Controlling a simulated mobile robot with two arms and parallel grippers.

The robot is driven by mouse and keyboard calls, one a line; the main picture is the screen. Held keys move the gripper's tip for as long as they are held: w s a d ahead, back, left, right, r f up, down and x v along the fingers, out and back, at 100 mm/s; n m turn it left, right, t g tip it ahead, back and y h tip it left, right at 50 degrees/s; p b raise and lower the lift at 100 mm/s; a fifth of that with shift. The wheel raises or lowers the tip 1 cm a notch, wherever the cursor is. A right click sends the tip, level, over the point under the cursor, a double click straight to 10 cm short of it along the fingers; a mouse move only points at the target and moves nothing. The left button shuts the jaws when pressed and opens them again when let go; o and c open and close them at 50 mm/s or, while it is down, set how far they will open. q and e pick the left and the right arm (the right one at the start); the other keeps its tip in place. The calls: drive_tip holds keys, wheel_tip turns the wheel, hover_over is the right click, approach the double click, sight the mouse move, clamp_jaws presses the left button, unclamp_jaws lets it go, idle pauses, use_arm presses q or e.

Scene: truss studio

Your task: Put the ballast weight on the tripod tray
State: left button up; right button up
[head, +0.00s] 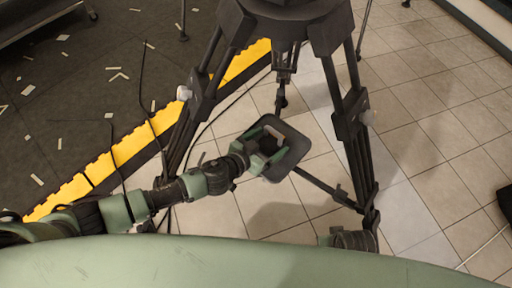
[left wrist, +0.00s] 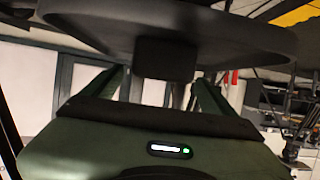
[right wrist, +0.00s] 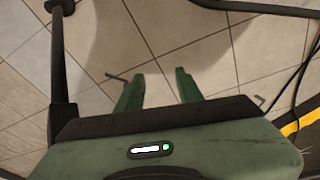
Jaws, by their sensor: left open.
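The black tripod tray (head: 291,165) hangs between the tripod's legs in the head view; its underside or face fills the top of the left wrist view (left wrist: 240,35). The dark ballast weight (left wrist: 167,58) shows as a small block against the tray, between my left gripper's fingers. In the head view the weight (head: 268,143) is dark on dark and partly hidden by the fingers. My left gripper (head: 268,142) is open around the weight, at the tray. My right gripper (right wrist: 157,88) is open and empty above the tiled floor.
The tripod (head: 290,20) stands with its legs spread around the tray. Yellow edging (head: 125,150) borders a dark mat (head: 60,110) with scattered pale strips at left. Cables run over the floor. Tiles at right are mostly clear.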

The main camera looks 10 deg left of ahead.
use_arm(q)
drive_tip(key=p+v, duration=0.1)
drive_tip(key=v, duration=0.9)
use_arm(e)
drive_tip(key=f, duration=0.1)
drive_tip(key=s+f, duration=0.1)
drive_tip(key=f, duration=0.2)
drive_tip(key=shift+s+f, duration=0.35)
drive_tip(key=shift+s, duration=0.05)
